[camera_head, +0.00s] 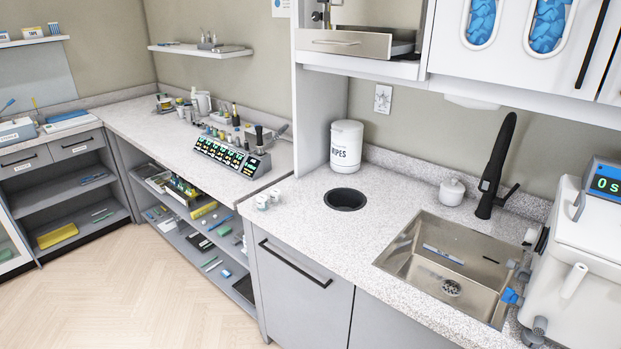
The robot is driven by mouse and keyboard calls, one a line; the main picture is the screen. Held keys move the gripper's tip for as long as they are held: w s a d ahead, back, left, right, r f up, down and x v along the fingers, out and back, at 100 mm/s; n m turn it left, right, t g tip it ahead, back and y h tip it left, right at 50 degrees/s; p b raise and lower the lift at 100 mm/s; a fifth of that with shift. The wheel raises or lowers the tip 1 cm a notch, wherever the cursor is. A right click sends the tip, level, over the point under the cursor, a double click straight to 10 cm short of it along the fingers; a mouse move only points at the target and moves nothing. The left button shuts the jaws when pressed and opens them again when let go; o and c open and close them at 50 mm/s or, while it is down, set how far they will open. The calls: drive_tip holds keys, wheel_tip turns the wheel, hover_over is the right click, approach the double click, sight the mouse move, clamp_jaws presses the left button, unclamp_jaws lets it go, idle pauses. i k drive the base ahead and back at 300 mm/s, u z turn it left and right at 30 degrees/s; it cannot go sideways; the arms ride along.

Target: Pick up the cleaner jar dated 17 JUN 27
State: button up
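Two small whitish jars stand close together at the left front of the speckled counter: one jar (262,201) and a second jar (275,194) just behind and to its right. Their labels are too small to read, so I cannot tell whether either is a cleaner jar or carries the date 17 JUN 27. A white lidded pot (452,190) stands by the wall left of the tap, with no date visible. Several small bottles and jars (232,122) crowd the far counter, also unreadable. My gripper is not in view.
A steel sink (408,246) with a black tap (491,170) lies right of a round black opening (345,199). A WIPES tub (346,146) stands behind the opening. A white machine (580,265) fills the right end. A display unit (232,156) sits left. Floor (130,290) is clear.

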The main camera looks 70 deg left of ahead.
sight(261, 200)
drive_tip(key=u, duration=4.2)
drive_tip(key=k, duration=1.25)
drive_tip(key=z, duration=1.2)
drive_tip(key=i, duration=1)
drive_tip(key=z, duration=0.05)
